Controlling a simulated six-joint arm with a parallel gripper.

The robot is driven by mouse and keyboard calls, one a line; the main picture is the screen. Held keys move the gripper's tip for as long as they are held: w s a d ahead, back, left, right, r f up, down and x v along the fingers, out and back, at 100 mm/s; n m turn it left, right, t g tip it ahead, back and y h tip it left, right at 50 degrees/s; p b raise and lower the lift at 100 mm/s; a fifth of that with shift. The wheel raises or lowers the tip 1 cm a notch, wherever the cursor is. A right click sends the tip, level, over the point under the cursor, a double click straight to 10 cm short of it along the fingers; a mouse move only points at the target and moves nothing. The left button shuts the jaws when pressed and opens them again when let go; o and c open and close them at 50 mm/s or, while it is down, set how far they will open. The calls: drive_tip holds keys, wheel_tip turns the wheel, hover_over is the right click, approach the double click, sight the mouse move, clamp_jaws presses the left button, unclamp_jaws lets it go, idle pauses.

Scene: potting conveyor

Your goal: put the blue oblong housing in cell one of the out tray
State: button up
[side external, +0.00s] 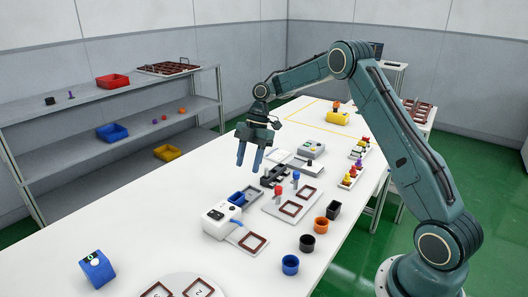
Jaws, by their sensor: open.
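My gripper (249,166) hangs above the white table, pointing down, with its two blue fingers apart and nothing between them. Below it, beside a white machine (217,220), lies a low blue oblong open piece (251,194); I cannot tell whether it is the housing or a fixed holder. A round blue cup (290,264) stands at the front right. Brown-framed trays with cells stand on a side surface at the right (418,106) and on the top shelf (163,68). I cannot tell which is the out tray, and no cell-one label is readable.
Near the blue cup stand a black round cup (307,243), an orange cup (321,225) and a black squarish cup (333,209). A white plate (275,211) bears brown frames and upright pegs. A blue device (97,268) sits front left. The table's left middle is clear.

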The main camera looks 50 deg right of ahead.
drive_tip(key=shift+v, duration=1.35)
drive_tip(key=s+a+r+m+t+h, duration=0.1)
drive_tip(key=s+a+r+m, duration=0.35)
drive_tip(key=s+r, duration=0.3)
drive_tip(key=s+a+r+m+t+h, duration=0.1)
drive_tip(key=s+a+r+m+t, duration=0.1)
drive_tip(key=s+a+r+m, duration=0.35)
drive_tip(key=s+a+m+t+h, duration=0.1)
drive_tip(key=s+m, duration=0.7)
drive_tip(key=s, duration=1.2)
drive_tip(key=shift+s+a+r+t+h, duration=0.15)
drive_tip(key=shift+s+r+t+h, duration=0.15)
drive_tip(key=shift+t+h, duration=0.45)
